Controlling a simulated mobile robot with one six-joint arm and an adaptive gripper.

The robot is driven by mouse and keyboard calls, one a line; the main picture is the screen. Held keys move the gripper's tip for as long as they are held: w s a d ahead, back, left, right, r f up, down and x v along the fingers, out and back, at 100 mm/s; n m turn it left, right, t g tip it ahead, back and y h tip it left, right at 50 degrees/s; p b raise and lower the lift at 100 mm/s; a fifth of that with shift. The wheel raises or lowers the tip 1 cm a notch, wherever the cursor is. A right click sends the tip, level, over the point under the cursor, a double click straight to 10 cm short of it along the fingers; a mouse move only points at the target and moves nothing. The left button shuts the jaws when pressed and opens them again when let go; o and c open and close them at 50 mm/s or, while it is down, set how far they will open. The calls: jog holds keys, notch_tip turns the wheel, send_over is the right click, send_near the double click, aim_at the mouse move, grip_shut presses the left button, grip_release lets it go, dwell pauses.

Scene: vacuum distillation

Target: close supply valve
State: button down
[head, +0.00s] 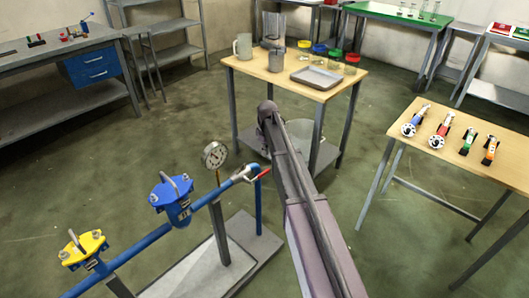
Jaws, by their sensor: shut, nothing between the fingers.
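A blue pipe (208,201) runs up from the lower left on a stand. On it sit a yellow valve (82,250) with a grey handle and a blue valve (177,207) with a grey handle. Near its far end is a fitting with a red handle (263,173), close beside my arm. No label shows which one is the supply valve. A round gauge (214,155) stands between the blue valve and the red handle. My arm reaches up the middle, right of the pipe; my gripper is not visible.
A wooden table (245,66) with a jug, a grey tray and coloured dishes stands behind the pipe. Another wooden table (450,152) with several hand tools is at the right. A grey bench (35,66) is at the far left. The green floor between them is mostly clear.

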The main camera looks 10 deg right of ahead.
aim_at(264, 172)
jog(key=shift+s+a+f+b, duration=0.1)
jog(key=shift+a+f+b, duration=0.05)
jog(key=shift+f+b, duration=2.1)
jog(key=shift+s+a+f+b, duration=0.1)
jog(key=shift+f+b, duration=1.9)
jog(key=shift+f, duration=0.3)
jog(key=shift+a, duration=0.15)
